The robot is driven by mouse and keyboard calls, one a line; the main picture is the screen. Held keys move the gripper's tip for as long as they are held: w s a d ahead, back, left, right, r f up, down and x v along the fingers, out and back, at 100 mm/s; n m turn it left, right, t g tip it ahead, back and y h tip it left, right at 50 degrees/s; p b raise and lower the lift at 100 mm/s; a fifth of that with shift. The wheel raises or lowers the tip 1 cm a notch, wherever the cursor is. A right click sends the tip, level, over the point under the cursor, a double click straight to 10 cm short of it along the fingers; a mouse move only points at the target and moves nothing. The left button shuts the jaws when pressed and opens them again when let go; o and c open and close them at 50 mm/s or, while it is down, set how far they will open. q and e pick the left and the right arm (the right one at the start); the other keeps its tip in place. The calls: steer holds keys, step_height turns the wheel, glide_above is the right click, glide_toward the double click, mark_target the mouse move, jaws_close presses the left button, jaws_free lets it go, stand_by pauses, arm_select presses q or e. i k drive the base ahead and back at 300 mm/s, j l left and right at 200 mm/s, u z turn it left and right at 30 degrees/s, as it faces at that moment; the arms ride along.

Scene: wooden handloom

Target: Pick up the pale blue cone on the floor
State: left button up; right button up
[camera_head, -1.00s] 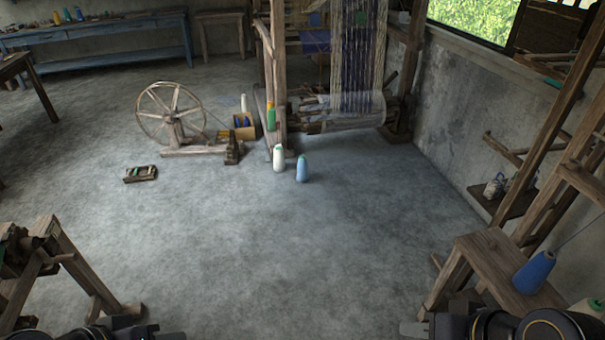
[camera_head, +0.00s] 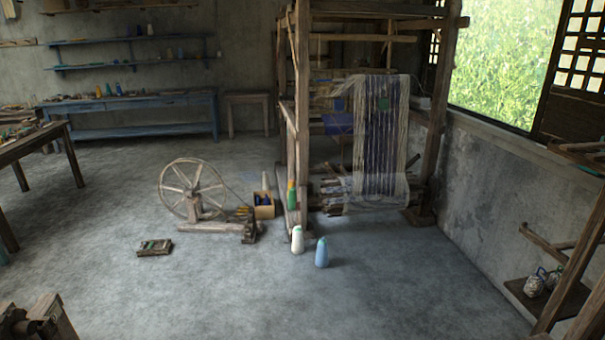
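The pale blue cone (camera_head: 322,252) stands upright on the grey floor, in front of the wooden handloom and just right of a white cone (camera_head: 297,240). The two cones stand close together with a small gap. Neither of my grippers shows in the head view, so I cannot see whether they are open or shut.
The handloom (camera_head: 299,130) stands behind the cones. A spinning wheel (camera_head: 193,195), a box (camera_head: 264,206) and a small wooden frame (camera_head: 155,247) lie to the left. A wooden rack with a shelf (camera_head: 560,300) stands at the right. The floor (camera_head: 280,305) before the cones is clear.

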mark_target(321, 261)
steer(key=i+u, duration=0.3)
steer(key=i, duration=1.95)
steer(key=i+z, duration=0.1)
steer(key=i, duration=0.45)
steer(key=i+j+z, duration=0.1)
steer(key=i, duration=0.4)
steer(key=i+j, duration=0.2)
steer(key=i, duration=0.35)
steer(key=i+j+z, duration=0.15)
steer(key=i+z, duration=0.25)
steer(key=i+j+z, duration=0.25)
steer(key=i+z, duration=0.15)
steer(key=i+j+z, duration=0.35)
